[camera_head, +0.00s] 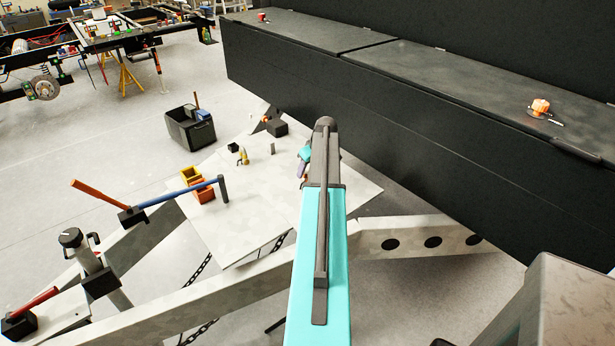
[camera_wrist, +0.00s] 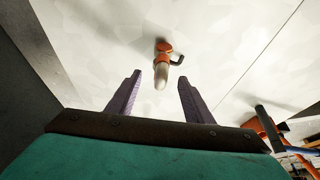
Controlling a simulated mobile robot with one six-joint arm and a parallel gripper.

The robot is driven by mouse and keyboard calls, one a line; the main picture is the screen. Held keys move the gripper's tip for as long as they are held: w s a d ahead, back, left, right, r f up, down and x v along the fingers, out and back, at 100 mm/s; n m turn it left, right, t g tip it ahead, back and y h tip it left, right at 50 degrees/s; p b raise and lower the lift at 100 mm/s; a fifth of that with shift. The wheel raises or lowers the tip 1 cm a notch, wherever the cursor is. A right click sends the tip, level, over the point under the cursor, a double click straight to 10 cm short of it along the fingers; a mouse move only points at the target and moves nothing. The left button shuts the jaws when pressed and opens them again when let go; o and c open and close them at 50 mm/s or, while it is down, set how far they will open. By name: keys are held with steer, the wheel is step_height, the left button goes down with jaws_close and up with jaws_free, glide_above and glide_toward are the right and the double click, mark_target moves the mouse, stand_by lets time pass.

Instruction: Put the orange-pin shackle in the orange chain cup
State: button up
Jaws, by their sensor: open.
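In the wrist view an orange-ended piece with a pale metal shank and a dark hooked part (camera_wrist: 163,50) lies on the light plate; it looks like the orange-pin shackle. My gripper (camera_wrist: 159,80) is open, with its two purple fingers apart and empty. The piece lies ahead of the fingertips, roughly centred between them. In the head view my gripper (camera_head: 302,166) is partly hidden by my arm, and I cannot make out the shackle for sure.
A dark cube (camera_head: 233,147), a brass-coloured piece (camera_head: 243,157) and a grey post (camera_head: 272,148) stand farther back. A long black box (camera_head: 330,85) bounds the right. The plate's middle is mostly clear.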

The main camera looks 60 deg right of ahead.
steer(key=shift+f, duration=0.1)
stand_by(0.5)
steer(key=shift+w, duration=0.1)
jaws_close()
